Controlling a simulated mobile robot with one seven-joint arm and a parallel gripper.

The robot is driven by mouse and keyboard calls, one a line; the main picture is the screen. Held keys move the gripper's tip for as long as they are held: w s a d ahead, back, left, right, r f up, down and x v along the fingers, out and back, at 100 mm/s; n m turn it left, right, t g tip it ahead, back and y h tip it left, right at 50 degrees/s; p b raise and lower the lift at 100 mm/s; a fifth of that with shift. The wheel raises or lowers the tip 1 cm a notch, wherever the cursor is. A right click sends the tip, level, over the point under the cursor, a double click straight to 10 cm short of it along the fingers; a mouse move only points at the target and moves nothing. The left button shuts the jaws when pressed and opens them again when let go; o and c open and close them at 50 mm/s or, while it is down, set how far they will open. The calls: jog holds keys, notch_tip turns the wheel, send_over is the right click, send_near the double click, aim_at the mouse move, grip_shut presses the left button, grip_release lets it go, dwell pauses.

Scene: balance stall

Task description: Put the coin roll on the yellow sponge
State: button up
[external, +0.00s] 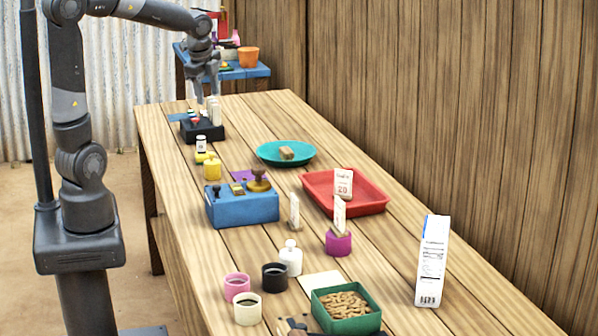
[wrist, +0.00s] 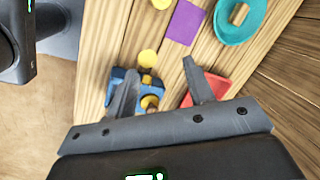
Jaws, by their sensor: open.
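A short tan-brown roll, which looks like the coin roll (external: 287,153), lies on a teal plate (external: 268,154). It also shows in the wrist view (wrist: 238,14). I cannot tell for sure which yellow thing is the sponge. A low yellow piece (external: 202,157) sits by a white jar, partly hidden by a yellow knobbed weight (external: 212,169). A small yellow block (external: 237,189) is on the blue box (external: 243,209). My gripper (external: 206,88) is high over the table's far end, apart from the roll. In the wrist view its fingers (wrist: 160,72) are spread and empty.
A red tray (external: 372,203) with cards stands right of the blue box. A black box (external: 203,133) is under my gripper. A purple square (external: 247,175) lies left of the plate. Several cups and a green bin (external: 347,325) fill the near end. A wooden wall bounds the right.

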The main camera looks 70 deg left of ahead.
jog(key=s+d+r+n+t+h, duration=0.1)
jog(key=s+d+n+t+h, duration=0.1)
jog(key=s+d+n, duration=0.8)
jog(key=s+d+t, duration=0.1)
jog(key=s+d, duration=0.3)
jog(key=d, duration=0.1)
jog(key=shift+d+r+t, duration=0.15)
jog(key=shift+t, duration=0.25)
